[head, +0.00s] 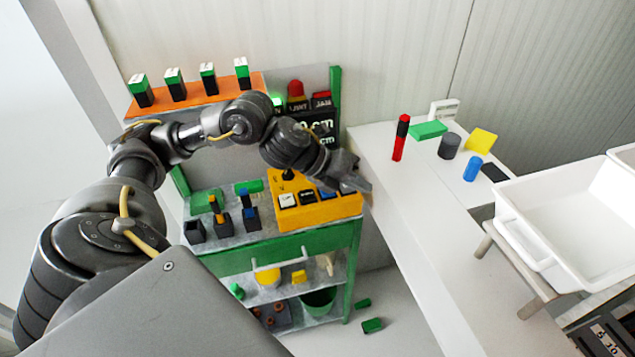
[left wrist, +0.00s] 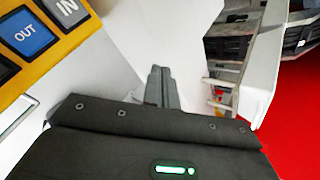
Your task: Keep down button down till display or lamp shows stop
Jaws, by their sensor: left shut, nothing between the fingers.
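The yellow control box (head: 318,211) stands on the green-framed cart, with a white, a black and a blue button on its top. The black button (head: 307,197) has a label too small to read. My left gripper (head: 364,183) is shut and empty at the box's right end, beyond its edge. In the left wrist view its closed fingers (left wrist: 160,85) point over white surface, apart from the blue OUT button (left wrist: 29,34) and grey IN button (left wrist: 68,8). The display (head: 322,131) is partly hidden by my arm; "cm" shows. The green lamp (head: 277,99) looks lit; the red LIMIT lamp (head: 296,93) stands beside it.
A white counter (head: 400,205) lies right of the cart, holding a red cylinder (head: 400,140) and several small blocks. A white tray (head: 560,215) is further right. An orange shelf (head: 190,103) with green-topped blocks is behind my arm. Black holders (head: 223,225) stand left of the box.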

